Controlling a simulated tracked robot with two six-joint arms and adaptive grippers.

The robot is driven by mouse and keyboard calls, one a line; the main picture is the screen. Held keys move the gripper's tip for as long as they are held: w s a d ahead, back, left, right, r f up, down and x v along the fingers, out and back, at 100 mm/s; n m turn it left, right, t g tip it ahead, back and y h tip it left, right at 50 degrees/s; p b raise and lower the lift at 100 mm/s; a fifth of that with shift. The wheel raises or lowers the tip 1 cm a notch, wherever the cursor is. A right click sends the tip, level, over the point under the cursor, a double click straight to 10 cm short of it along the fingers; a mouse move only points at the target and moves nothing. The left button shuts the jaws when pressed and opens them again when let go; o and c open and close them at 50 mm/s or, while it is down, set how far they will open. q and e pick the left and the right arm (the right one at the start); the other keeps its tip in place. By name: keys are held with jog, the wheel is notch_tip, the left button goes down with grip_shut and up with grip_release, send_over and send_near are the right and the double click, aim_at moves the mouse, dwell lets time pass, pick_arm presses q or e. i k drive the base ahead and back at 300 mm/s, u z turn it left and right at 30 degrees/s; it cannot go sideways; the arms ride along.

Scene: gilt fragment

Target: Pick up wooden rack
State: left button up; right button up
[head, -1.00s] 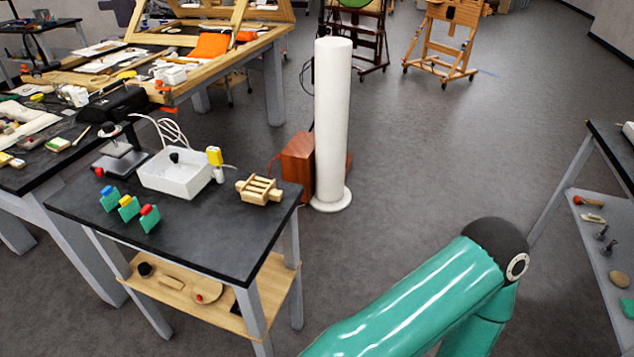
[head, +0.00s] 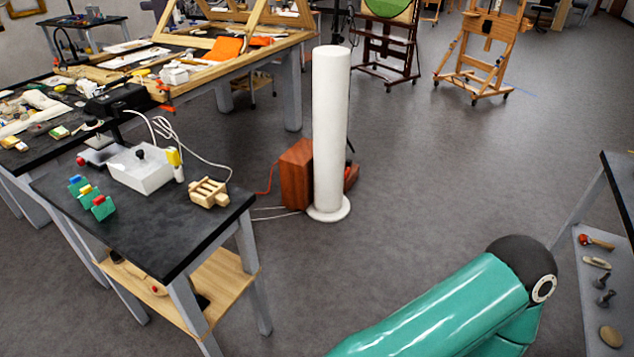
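The wooden rack (head: 209,193) is a small pale slatted block. It sits on the black top of a small side table (head: 150,238), near that table's right corner. Nothing is touching it except the tabletop. A green arm link of mine crosses the bottom right of the head view, well apart from the rack. Neither of my grippers shows in the head view.
Beside the rack on the table are a white box (head: 140,170), a yellow-capped bottle (head: 175,164) and green blocks with coloured tops (head: 91,196). A white column (head: 330,135) and a reddish wooden box (head: 297,174) stand behind. The floor (head: 420,200) at centre right is open.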

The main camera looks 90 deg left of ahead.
aim_at(206, 193)
jog(key=z, duration=0.55)
jog(key=i, duration=0.2)
jog(key=u, duration=3.25)
jog(key=i, duration=0.25)
jog(key=u, duration=1.55)
jog(key=k, duration=0.5)
jog(key=u, duration=0.25)
jog(key=i, duration=0.5)
jog(key=z, duration=0.25)
jog(key=k, duration=0.4)
jog(key=u, duration=0.05)
